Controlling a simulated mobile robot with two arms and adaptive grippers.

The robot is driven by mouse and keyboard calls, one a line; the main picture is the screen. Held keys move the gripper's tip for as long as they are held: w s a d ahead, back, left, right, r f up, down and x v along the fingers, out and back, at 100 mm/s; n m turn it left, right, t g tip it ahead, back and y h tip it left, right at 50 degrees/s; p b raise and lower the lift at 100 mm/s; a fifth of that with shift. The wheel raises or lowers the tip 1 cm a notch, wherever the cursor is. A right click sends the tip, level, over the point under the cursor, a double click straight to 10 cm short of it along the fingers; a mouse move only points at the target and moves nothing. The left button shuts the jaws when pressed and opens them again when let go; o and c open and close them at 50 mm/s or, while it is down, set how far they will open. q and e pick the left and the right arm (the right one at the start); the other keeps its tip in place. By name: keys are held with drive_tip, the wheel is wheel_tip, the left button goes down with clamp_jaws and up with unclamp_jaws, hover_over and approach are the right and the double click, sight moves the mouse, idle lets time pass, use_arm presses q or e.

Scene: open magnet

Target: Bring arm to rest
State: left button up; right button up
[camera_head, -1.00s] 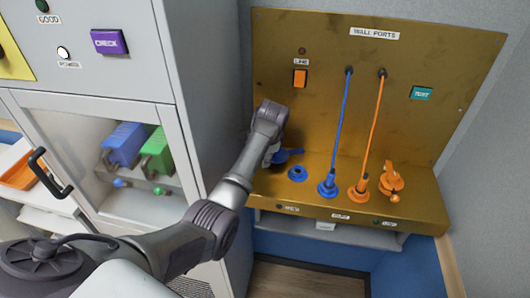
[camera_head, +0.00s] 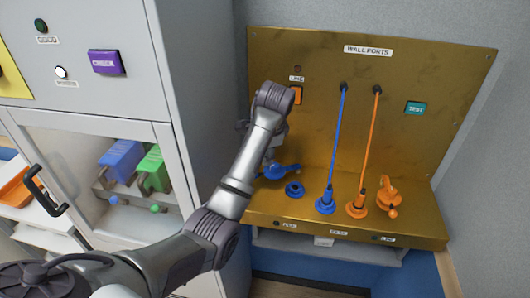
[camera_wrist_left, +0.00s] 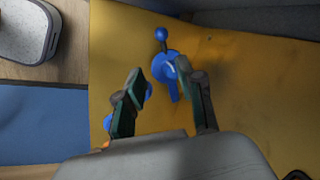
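My left arm reaches in from the left in the head view. Its gripper (camera_head: 272,150) is mostly hidden behind the wrist, in front of the brass wall-ports panel (camera_head: 420,150). In the left wrist view the gripper (camera_wrist_left: 160,74) has its two dark green fingers apart with nothing held between them. A blue lever-like piece (camera_head: 283,171) sits on the panel's ledge below the gripper. It also shows in the left wrist view (camera_wrist_left: 165,67), beyond the fingers and partly covered by the right one. My right gripper is in neither view.
A blue ring port (camera_head: 294,190), a blue plug (camera_head: 325,204), an orange plug (camera_head: 356,207) and an orange lever piece (camera_head: 389,196) line the ledge. Cords rise from both plugs. The orange line switch (camera_head: 298,94) is partly behind my wrist. A grey cabinet (camera_head: 190,60) stands close left.

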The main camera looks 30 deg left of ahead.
use_arm(q)
drive_tip(key=shift+n, duration=0.7)
drive_tip(key=s+f, duration=0.2)
drive_tip(key=f, duration=0.1)
drive_tip(key=s+d+f, duration=0.1)
drive_tip(key=s+f, duration=0.1)
drive_tip(key=f, duration=0.1)
drive_tip(key=s+f, duration=0.3)
drive_tip(key=shift+d+f, duration=0.25)
drive_tip(key=shift+d, duration=0.1)
drive_tip(key=s+d+f+n+t+h, duration=0.1)
drive_tip(key=s+d+f+n+h, duration=0.2)
drive_tip(key=s, duration=1.1)
drive_tip(key=s+d+f+n, duration=0.25)
drive_tip(key=s+d, duration=0.25)
drive_tip(key=s, duration=0.9)
wheel_tip(320, 180, down, 32)
drive_tip(key=s+g+b, duration=0.1)
drive_tip(key=s+b, duration=0.1)
drive_tip(key=b, duration=0.4)
drive_tip(key=s+a+f+b, duration=0.1)
drive_tip(key=s+f+b, duration=0.1)
drive_tip(key=s+f, duration=0.6)
drive_tip(key=s+a+f+g+b, duration=0.1)
drive_tip(key=s+a+f+b, duration=0.1)
drive_tip(key=s+f, duration=0.6)
wheel_tip(320, 180, down, 6)
drive_tip(key=shift+s+r+m+b, duration=0.1)
drive_tip(key=shift+s+m+b, duration=0.2)
drive_tip(key=shift+m+b, duration=0.2)
